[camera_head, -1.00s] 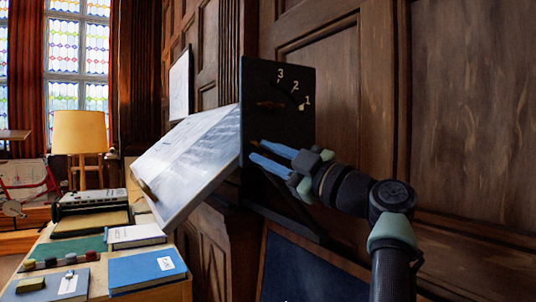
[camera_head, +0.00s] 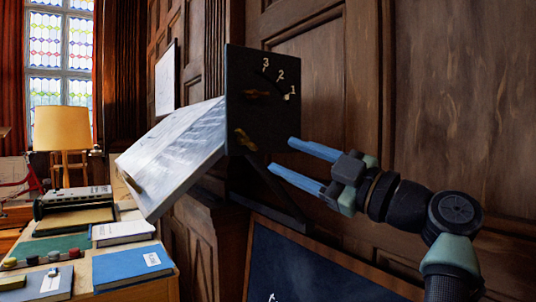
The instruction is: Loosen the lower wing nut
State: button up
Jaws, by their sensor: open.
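The lower wing nut (camera_head: 245,139) is a small brass-coloured piece low on the dark side plate (camera_head: 288,127) of the tilted drafting board (camera_head: 172,150). It looks tilted. An upper wing nut (camera_head: 257,93) sits above it, left of the marks 1, 2 and 3. My gripper (camera_head: 281,155) is open, its two blue fingers pointing left toward the plate. The fingertips are to the right of the lower wing nut and slightly below it, apart from it. Nothing is between the fingers.
A dark framed panel (camera_head: 310,268) leans below my gripper. Panelled wood wall (camera_head: 440,120) stands behind the arm. At the left a desk holds a blue book (camera_head: 133,268), a white book (camera_head: 122,232), a typewriter-like machine (camera_head: 72,201) and a lamp (camera_head: 62,130).

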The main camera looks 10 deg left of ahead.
jog(key=v, duration=0.3)
jog(key=shift+s+d+f, duration=0.1)
jog(key=shift+s+d, duration=0.05)
jog(key=shift+d, duration=0.15)
jog(key=s+d+r+m+t+h+p, duration=0.1)
jog(key=s+r+m+t+h, duration=0.2)
jog(key=s+m+t+h, duration=0.7)
jog(key=s+d+r+m+t+h, duration=0.2)
jog(key=s+r+m+t+h, duration=0.1)
jog(key=s+m+t+h, duration=0.75)
notch_tip(320, 180, up, 15)
jog(key=s+m+g+y+p, duration=0.1)
jog(key=g+y+p, duration=0.1)
jog(key=p, duration=1.3)
jog(key=shift+s+r+g, duration=0.15)
jog(key=shift+r+g, duration=0.05)
jog(key=shift+g, duration=0.25)
